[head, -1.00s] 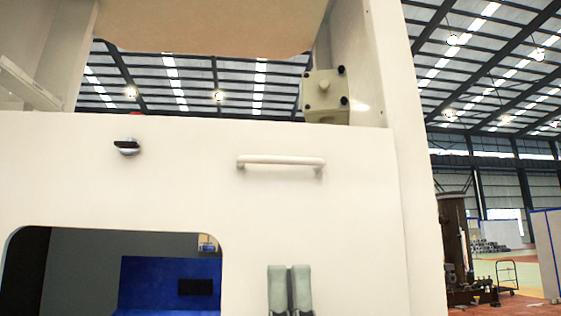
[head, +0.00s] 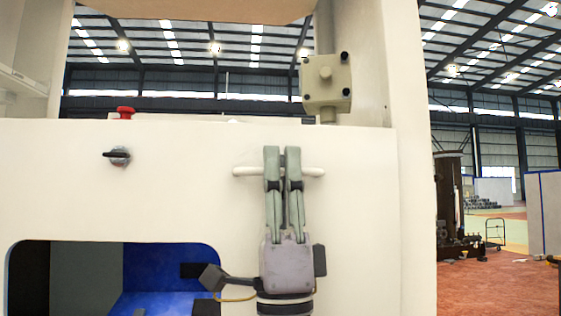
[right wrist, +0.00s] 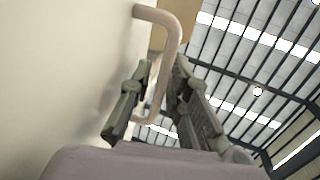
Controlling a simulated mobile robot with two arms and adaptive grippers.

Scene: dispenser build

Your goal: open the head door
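The head door is the white front panel (head: 180,200) with a pale bar handle (head: 243,172) near its top right. My right gripper (head: 282,155) reaches up from below, its fingers in front of the middle of the handle in the head view. In the right wrist view the handle (right wrist: 172,40) passes between the fingertips of the right gripper (right wrist: 164,65), one finger on the panel side and one on the outer side. The fingers stand apart; I cannot tell whether they touch the bar. My left gripper is not in view.
A black knob (head: 118,155) sits on the panel left of the handle. Below it is a cut-out with a blue interior (head: 150,275). A beige box with black corner knobs (head: 326,85) and a red knob (head: 125,112) stand behind the top edge. A white post (head: 412,180) bounds the right.

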